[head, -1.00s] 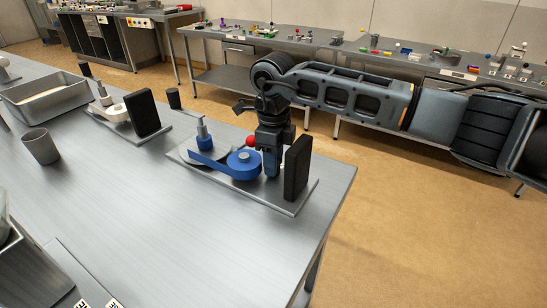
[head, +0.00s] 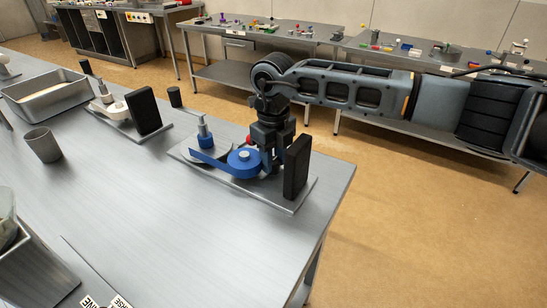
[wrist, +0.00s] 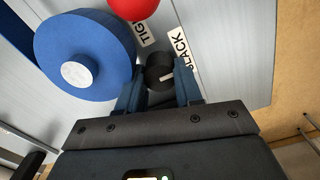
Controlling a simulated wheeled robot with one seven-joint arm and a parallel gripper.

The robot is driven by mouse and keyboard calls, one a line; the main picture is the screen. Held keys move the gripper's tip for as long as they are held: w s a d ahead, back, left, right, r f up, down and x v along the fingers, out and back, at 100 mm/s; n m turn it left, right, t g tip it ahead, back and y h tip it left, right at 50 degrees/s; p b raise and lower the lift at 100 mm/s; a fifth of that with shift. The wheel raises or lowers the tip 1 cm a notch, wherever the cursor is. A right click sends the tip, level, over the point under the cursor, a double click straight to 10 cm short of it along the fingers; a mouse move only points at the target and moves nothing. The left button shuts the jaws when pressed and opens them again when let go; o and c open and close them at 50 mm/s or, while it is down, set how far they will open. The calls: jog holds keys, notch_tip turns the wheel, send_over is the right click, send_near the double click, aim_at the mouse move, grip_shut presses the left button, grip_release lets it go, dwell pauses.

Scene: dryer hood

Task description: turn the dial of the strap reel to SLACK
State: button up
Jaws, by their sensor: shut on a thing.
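The strap reel (head: 243,162) is a blue drum with a blue strap, on a grey base plate (head: 222,178) at the table's right end. In the wrist view its drum (wrist: 85,55) is at upper left. The small black dial (wrist: 158,72) with a white pointer mark sits between the fingers of my gripper (wrist: 158,92), which is shut on it. The TIGHT label (wrist: 147,36) is above-left of the dial and the SLACK label (wrist: 181,48) above-right. The pointer mark lies towards the right side of the dial. My gripper (head: 268,170) hides the dial in the head view.
A black upright block (head: 297,168) stands close right of my gripper. A red ball (wrist: 130,8) is beside the drum. A second similar unit with a white reel (head: 118,110), a grey tray (head: 45,97) and a cup (head: 42,146) stand left. The front tabletop is mostly clear.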

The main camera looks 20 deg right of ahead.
aim_at(274, 160)
jog(key=o, duration=1)
jog(key=shift+o, duration=0.2)
jog(key=shift+r, duration=0.15)
notch_tip(274, 160, up, 8)
jog(key=shift+f+b, duration=0.2)
jog(key=shift+b, duration=0.45)
jog(key=shift+d, duration=0.1)
